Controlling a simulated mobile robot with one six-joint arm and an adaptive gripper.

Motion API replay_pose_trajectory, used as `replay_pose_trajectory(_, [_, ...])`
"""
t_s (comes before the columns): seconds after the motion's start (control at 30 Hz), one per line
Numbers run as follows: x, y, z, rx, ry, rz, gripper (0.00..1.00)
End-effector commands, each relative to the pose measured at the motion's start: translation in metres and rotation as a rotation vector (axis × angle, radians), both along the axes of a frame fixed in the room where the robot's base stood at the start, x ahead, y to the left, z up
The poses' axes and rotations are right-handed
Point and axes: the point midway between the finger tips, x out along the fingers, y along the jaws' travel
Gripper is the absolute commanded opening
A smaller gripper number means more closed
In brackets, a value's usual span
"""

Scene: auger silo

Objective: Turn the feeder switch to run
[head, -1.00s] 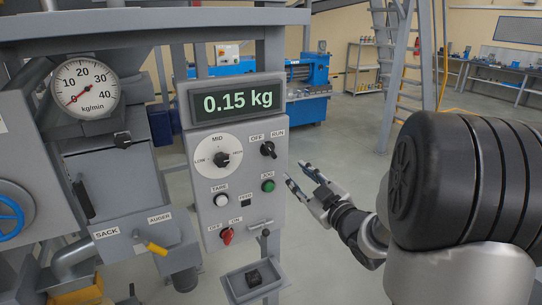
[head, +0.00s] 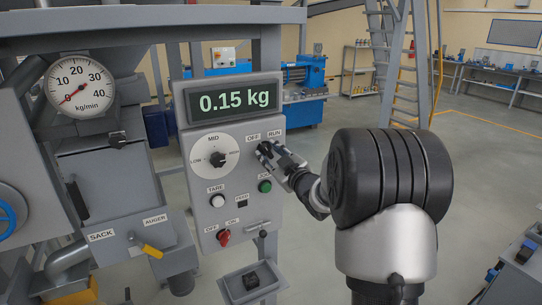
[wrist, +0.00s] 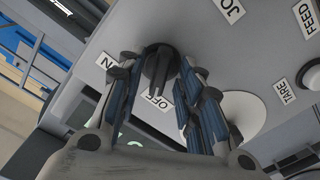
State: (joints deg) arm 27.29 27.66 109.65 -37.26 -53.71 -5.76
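The feeder switch (head: 264,149) is a black knob under the OFF and RUN labels at the upper right of the grey control panel (head: 205,238). In the wrist view the switch (wrist: 158,66) shows between my fingertips, its ridge pointing toward the OFF label (wrist: 157,98). The RUN label (wrist: 107,62) is partly hidden by a finger. My gripper (head: 272,153) is at the switch in the head view. In the wrist view my gripper (wrist: 157,70) has its fingers apart, one on each side of the knob. I cannot tell whether they touch it.
A round LOW-MID-HIGH dial (head: 217,158), a white TARE button (head: 217,200), a green JOG button (head: 265,186) and a red OFF-ON switch (head: 223,237) share the panel. The display (head: 235,101) reads 0.15 kg. A small tray (head: 251,281) sits below. Floor to the right is open.

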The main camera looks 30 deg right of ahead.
Motion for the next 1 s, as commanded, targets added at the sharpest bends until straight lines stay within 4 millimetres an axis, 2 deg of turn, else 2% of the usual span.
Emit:
replay_pose_trajectory(0.13, [-0.0002, 0.0001, 0.0, 0.0, 0.0, 0.0, 0.32])
replay_pose_trajectory(0.6, [-0.0004, 0.0001, 0.0, 0.0, 0.0, 0.0, 0.01])
replay_pose_trajectory(1.0, [-0.0004, 0.0001, 0.0002, 0.02, 0.001, 0.0, 0.0])
